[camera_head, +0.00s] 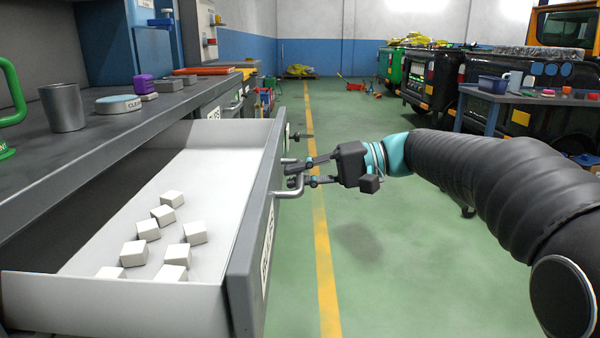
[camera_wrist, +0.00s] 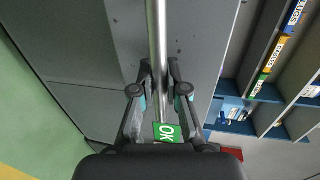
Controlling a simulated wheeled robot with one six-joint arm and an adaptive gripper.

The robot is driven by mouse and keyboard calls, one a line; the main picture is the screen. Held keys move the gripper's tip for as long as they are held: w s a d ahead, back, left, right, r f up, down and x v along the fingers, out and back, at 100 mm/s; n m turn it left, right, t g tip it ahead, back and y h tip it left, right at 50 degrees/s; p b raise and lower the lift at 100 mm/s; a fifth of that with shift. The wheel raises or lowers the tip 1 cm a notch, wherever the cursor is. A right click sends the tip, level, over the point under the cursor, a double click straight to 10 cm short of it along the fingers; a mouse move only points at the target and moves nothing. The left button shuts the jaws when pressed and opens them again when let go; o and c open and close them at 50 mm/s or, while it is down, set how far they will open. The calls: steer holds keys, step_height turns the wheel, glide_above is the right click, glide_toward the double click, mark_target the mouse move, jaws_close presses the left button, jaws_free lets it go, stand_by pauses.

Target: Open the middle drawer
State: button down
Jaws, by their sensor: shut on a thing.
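A grey drawer (camera_head: 250,250) stands pulled well out from under the counter. Its white interior holds several white cubes (camera_head: 147,229). I cannot tell from these views whether it is the middle one. A metal bar handle (camera_head: 289,192) sits on its front, and it also shows as a long bar in the wrist view (camera_wrist: 159,30). My gripper (camera_head: 300,171) is at the handle, its fingers shut around the bar. In the wrist view my gripper (camera_wrist: 159,80) has one finger on each side of the bar.
The counter (camera_head: 130,125) above carries a grey cup (camera_head: 63,107), a round tin (camera_head: 118,103) and a purple item (camera_head: 144,85). A table (camera_head: 525,98) and dark vehicles stand at the right. The green floor with a yellow line (camera_head: 318,230) is clear beside the drawer.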

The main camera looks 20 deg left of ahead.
steer(key=c, duration=1.2)
jaws_free()
steer(key=v, duration=1.2)
